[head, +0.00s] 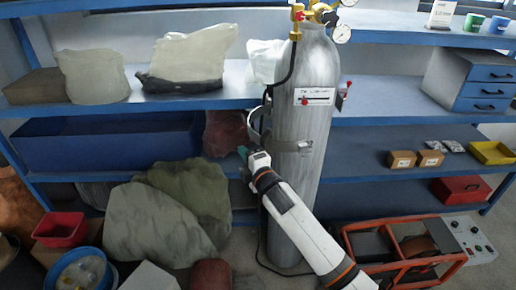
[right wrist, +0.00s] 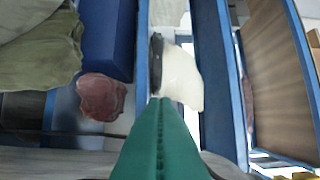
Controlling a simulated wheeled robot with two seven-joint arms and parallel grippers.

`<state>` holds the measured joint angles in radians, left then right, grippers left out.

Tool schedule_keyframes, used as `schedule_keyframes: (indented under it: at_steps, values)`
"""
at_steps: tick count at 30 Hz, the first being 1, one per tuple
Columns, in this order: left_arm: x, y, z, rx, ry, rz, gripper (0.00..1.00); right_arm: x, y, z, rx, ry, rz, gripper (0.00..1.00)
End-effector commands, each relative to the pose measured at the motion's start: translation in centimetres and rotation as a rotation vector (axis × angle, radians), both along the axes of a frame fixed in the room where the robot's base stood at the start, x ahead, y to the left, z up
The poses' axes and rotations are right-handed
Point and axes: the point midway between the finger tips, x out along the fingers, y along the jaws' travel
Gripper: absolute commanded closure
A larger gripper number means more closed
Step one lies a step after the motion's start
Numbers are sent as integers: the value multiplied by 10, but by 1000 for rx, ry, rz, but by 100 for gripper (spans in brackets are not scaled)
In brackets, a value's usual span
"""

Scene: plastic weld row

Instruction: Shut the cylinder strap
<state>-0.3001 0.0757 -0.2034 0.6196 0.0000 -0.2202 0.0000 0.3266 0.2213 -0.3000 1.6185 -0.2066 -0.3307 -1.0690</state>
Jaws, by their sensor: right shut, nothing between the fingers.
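A tall grey gas cylinder (head: 318,90) stands upright in front of the blue shelves. A metal strap (head: 254,124) shows as a curved band standing out from the cylinder's left side. A short metal piece with a latch (head: 305,146) lies across the cylinder's front at about the same height. My right gripper (head: 243,152) is left of the cylinder, just below the curved band; whether they touch cannot be told. Its green fingers are shut and empty, and they also fill the lower middle of the right wrist view (right wrist: 160,125). My left gripper is not in view.
Blue shelves (head: 390,112) run behind the cylinder, holding pale bags (head: 188,58) and small boxes (head: 402,159). Green-grey sacks (head: 150,225) lie at lower left. An orange frame (head: 400,250) stands at lower right. A black hose (head: 290,68) hangs along the cylinder's left side.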

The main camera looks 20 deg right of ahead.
Motion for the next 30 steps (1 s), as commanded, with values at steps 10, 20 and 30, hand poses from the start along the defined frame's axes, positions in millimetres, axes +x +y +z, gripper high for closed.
schedule_keyframes:
  at_steps: [10,20,30]
  values:
    - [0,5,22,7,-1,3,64,-4,-37,1,-1,1,-1,100]
    - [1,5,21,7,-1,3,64,-5,-40,-1,0,0,-1,100]
    - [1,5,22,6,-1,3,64,-9,-47,-1,-2,1,-3,100]
